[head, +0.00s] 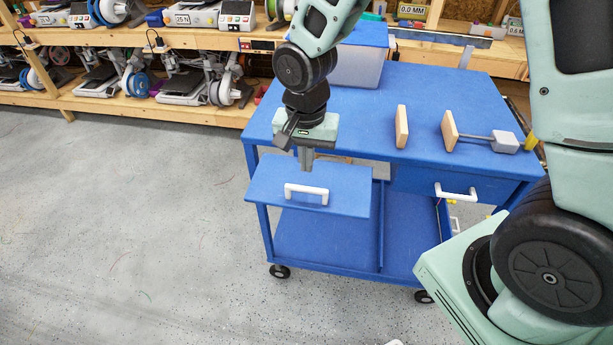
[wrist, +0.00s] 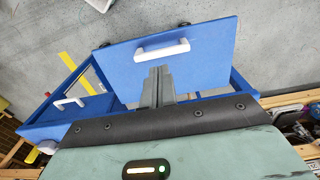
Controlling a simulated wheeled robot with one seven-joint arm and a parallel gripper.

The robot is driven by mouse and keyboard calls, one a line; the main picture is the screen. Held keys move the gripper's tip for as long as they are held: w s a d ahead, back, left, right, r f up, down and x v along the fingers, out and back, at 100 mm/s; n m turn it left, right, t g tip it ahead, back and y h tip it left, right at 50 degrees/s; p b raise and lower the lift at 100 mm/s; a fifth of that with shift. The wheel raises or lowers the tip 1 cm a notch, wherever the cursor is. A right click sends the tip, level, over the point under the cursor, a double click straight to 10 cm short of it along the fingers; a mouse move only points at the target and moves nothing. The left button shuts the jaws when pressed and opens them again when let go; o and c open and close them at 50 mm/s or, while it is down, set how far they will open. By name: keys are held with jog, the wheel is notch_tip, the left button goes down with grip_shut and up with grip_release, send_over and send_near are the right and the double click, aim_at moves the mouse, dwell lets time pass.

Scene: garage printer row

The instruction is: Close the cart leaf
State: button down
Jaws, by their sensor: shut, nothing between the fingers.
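The cart leaf (head: 275,178) is a flat blue panel on the left half of the blue cart's front. It stands out from the cart, open, with a white bar handle (head: 306,190) near its outer edge. The leaf (wrist: 205,62) and its handle (wrist: 161,50) also show in the wrist view. My gripper (head: 306,168) is shut and empty, pointing down over the leaf just behind the handle. In the wrist view its fingertips (wrist: 158,72) appear close to the handle; whether they touch the leaf is unclear.
The cart top (head: 440,85) carries a lidded bin (head: 358,65), two wooden blocks and a grey-headed tool (head: 504,141). A closed drawer with a white handle (head: 456,193) is right of the leaf. Printer shelves line the back. The floor (head: 120,220) at left is clear.

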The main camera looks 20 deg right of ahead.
aim_at(306, 189)
jog(key=shift+d+f+p, duration=0.1)
jog(key=shift+f+p, duration=0.3)
jog(key=shift+f, duration=2.6)
jog(key=shift+w, duration=0.1)
